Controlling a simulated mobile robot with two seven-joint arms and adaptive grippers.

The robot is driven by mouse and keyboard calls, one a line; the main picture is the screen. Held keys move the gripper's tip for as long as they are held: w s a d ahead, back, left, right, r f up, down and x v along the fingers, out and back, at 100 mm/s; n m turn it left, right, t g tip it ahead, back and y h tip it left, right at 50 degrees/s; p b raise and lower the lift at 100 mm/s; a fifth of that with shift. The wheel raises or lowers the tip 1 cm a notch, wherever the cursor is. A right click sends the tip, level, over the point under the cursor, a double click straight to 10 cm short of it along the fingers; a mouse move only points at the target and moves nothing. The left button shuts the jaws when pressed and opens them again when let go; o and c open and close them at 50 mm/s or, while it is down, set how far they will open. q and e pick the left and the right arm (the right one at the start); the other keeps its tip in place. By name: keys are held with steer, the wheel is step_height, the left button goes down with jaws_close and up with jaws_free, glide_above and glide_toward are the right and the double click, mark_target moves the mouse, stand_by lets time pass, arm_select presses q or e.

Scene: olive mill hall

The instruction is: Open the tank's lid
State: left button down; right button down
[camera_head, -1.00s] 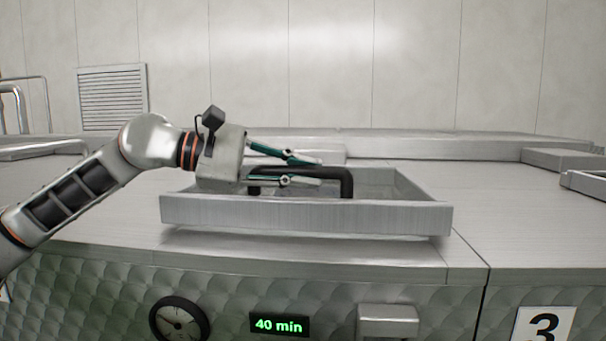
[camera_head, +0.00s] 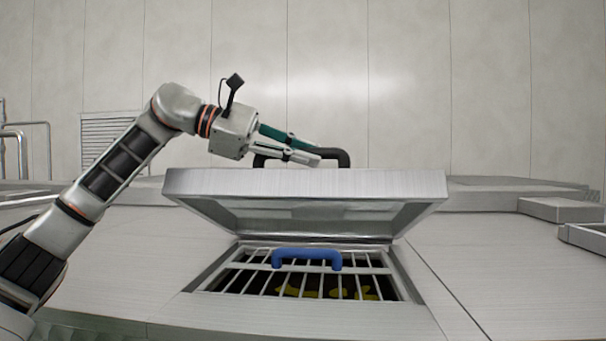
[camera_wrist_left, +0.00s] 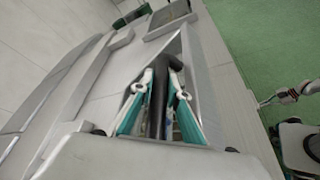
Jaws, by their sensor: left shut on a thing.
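The tank's lid (camera_head: 300,184) is a brushed metal tray-like cover, tilted up on its far side hinge with its front edge raised. A black bar handle (camera_head: 343,157) stands on its top. My left gripper (camera_head: 318,156), with green and grey fingers, is shut on this handle. In the left wrist view the gripper (camera_wrist_left: 160,72) has the black handle (camera_wrist_left: 157,105) between its fingers. Under the lid, the tank opening shows a metal grate (camera_head: 240,280) with a blue handle (camera_head: 307,254). Dark and yellowish contents show below the bars. My right gripper is not in view.
The metal tank top (camera_head: 470,265) is flat and clear around the opening. Another metal cover (camera_head: 562,209) and a raised edge lie at the right. Pipes (camera_head: 22,140) and a vent grille (camera_head: 105,135) are at the left by the pale wall.

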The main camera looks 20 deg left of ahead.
arm_select(q)
steer(key=shift+n, duration=0.4)
steer(key=w+r, duration=0.2)
steer(key=r, duration=0.1)
steer(key=shift+w+a+r, duration=0.25)
steer(key=shift+a+r, duration=0.05)
steer(key=shift+a, duration=0.1)
steer(key=shift+w+a+r+n+g, duration=0.15)
steer(key=shift+w+r+g, duration=0.05)
steer(key=shift+w+r, duration=0.25)
steer(key=shift+w+a+r+n+g, duration=0.15)
steer(key=shift+w+r+g, duration=0.05)
steer(key=shift+w+r, duration=0.25)
